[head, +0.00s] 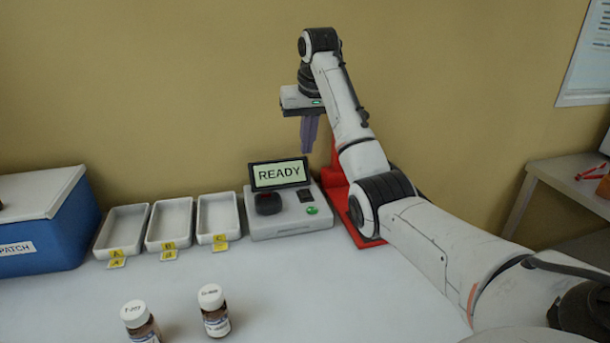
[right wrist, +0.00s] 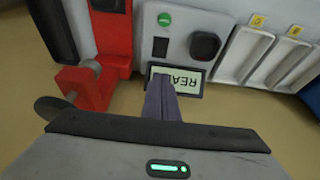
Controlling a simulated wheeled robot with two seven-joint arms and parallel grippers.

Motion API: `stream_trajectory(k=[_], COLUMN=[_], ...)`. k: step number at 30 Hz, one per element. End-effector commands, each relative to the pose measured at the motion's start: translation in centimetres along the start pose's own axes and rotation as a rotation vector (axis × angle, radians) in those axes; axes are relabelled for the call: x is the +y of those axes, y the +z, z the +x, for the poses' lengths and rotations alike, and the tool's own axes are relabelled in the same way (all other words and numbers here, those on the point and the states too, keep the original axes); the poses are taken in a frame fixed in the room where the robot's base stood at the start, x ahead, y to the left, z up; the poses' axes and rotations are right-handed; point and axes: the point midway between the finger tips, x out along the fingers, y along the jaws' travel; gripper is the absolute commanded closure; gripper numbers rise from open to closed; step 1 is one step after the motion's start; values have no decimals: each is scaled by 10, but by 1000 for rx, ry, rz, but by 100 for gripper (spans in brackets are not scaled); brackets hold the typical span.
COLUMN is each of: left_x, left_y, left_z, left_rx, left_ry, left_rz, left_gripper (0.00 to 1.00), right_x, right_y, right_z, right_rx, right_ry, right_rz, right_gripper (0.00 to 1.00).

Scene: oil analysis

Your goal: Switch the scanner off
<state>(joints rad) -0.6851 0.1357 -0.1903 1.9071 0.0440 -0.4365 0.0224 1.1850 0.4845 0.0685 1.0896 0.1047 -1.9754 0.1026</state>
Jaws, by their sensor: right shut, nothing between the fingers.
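The scanner (head: 290,222) is a light grey box on the table against the wall. Its raised screen (head: 279,174) reads READY. A dark round part (head: 268,203), a dark slot (head: 305,196) and a green button (head: 312,210) are on its top. In the right wrist view the green button (right wrist: 164,19) is at the top and the screen (right wrist: 182,80) shows upside down. My right gripper (head: 309,148) is shut and empty, pointing down above and slightly right of the screen, apart from the scanner. Its fingers (right wrist: 162,95) overlap the screen's edge in the wrist view. My left gripper is not in view.
Three white trays (head: 169,222) with yellow tags stand left of the scanner, beside a blue box (head: 45,225). A red object (head: 353,205) stands close on the scanner's right. Two capped bottles (head: 214,310) (head: 139,322) are at the front. The table between is clear.

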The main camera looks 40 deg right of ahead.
Motion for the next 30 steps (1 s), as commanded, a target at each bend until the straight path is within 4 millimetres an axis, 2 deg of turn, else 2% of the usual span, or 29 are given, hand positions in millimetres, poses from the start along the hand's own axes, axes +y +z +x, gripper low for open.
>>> stream_trajectory(k=[3, 7, 11, 24, 30], left_x=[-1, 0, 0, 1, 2], left_y=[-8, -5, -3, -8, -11], left_z=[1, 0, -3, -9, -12], left_rx=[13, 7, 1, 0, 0], left_ry=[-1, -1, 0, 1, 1], left_rz=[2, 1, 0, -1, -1], left_gripper=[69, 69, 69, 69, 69], right_x=[0, 0, 0, 1, 0], right_y=[-1, -1, 0, 0, 6], right_z=[-1, 1, 13, 102, 128], right_rx=[0, -1, -5, -5, -3], right_ry=[0, 0, 0, 0, 0], right_rz=[1, 1, 1, 1, 1], right_gripper=[100, 100, 100, 100, 100])
